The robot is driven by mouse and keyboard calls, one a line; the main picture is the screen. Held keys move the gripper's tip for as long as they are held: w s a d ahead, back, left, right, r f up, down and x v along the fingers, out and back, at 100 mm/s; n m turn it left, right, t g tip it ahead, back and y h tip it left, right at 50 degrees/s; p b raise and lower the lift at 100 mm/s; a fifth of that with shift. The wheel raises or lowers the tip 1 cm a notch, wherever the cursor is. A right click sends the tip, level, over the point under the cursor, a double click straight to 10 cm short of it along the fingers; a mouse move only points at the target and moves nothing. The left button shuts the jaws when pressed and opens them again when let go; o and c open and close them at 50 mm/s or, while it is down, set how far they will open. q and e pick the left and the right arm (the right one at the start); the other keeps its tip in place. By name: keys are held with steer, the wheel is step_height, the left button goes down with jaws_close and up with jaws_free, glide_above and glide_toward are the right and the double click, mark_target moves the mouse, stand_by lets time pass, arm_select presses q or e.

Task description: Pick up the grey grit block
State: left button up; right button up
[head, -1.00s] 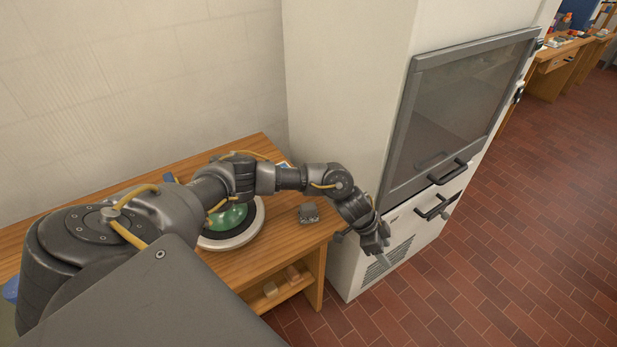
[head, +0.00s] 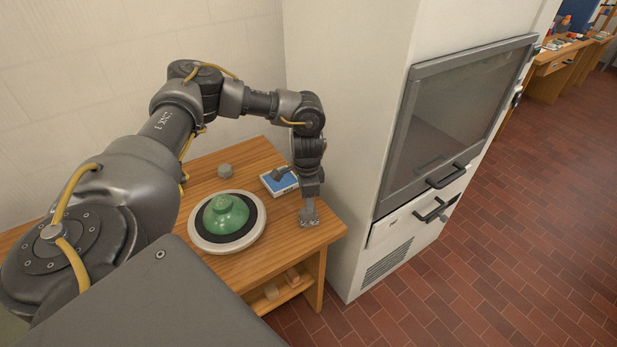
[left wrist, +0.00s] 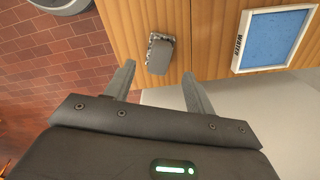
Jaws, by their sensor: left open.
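The grey grit block (head: 309,222) lies on the wooden bench near its right front corner, under my left gripper (head: 309,202), which partly hides it in the head view. My left gripper points down at it. In the left wrist view the block (left wrist: 160,54) lies on the wood, just ahead of and between the two separated fingertips (left wrist: 158,76). The jaws are open and nothing is in them. I cannot tell exactly how high the fingertips are above the block. My right gripper does not show.
A green dome-shaped piece (head: 226,214) sits on a round wheel (head: 197,240) left of the block. A blue, white-rimmed tray (head: 275,188) lies behind it, and a small grey lump (head: 225,171) farther back. A tall white cabinet (head: 345,130) stands close to the bench's right.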

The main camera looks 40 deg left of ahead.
mark_target(309, 216)
arm_select(q)
steer(key=shift+f, duration=0.95)
steer(key=shift+f+p, duration=0.3)
steer(key=shift+f, duration=0.05)
steer(key=f, duration=0.2)
steer(key=f+p, duration=0.1)
steer(key=f, duration=0.1)
steer(key=shift+w+d+f, duration=0.1)
steer(key=shift+w+f, duration=0.1)
steer(key=shift+f, duration=0.05)
steer(key=shift+c, duration=0.2)
jaws_close()
steer(key=shift+r, duration=0.1)
